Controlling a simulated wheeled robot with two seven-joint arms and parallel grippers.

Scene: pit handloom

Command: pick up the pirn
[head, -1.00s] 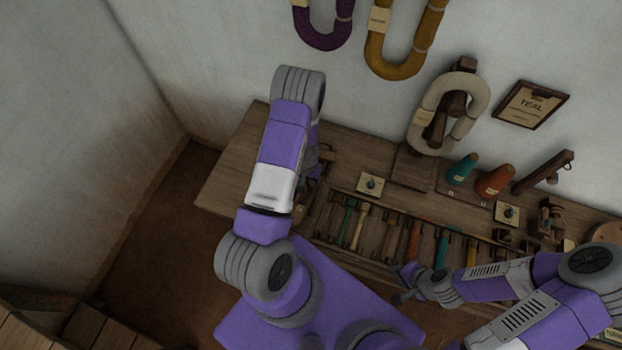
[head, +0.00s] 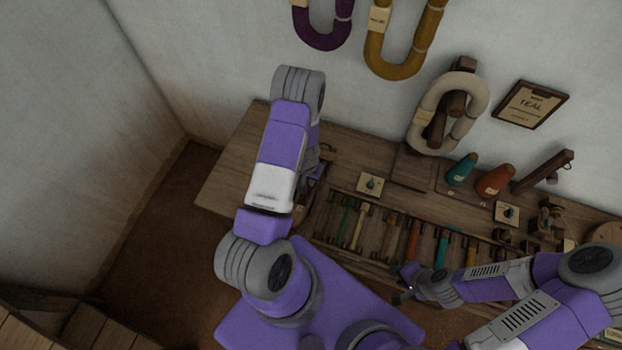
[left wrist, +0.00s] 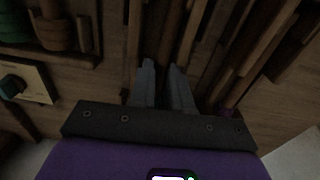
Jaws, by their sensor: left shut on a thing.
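My left gripper (left wrist: 163,80) is at the bench; in the left wrist view its two grey fingers are close together on a slim dark brown wooden piece, which looks like a pirn (left wrist: 158,38). Its far end runs up between other wooden parts, and the picture is too dark to tell whether it is clear of the bench. In the head view my left arm hides most of this spot. Several pirns with coloured thread lie in a rack, such as a red one (head: 413,240) and a teal one (head: 441,248). My right gripper (head: 404,283) is in front of the rack, its jaws too small to read.
The wooden bench (head: 232,172) runs along the wall, bare at its left end. A teal cone (head: 462,169) and an orange cone (head: 495,181) stand behind the rack. Small cards (head: 369,185) lie on the bench. Yarn hanks (head: 445,112) and a TEAL sign (head: 530,105) hang on the wall.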

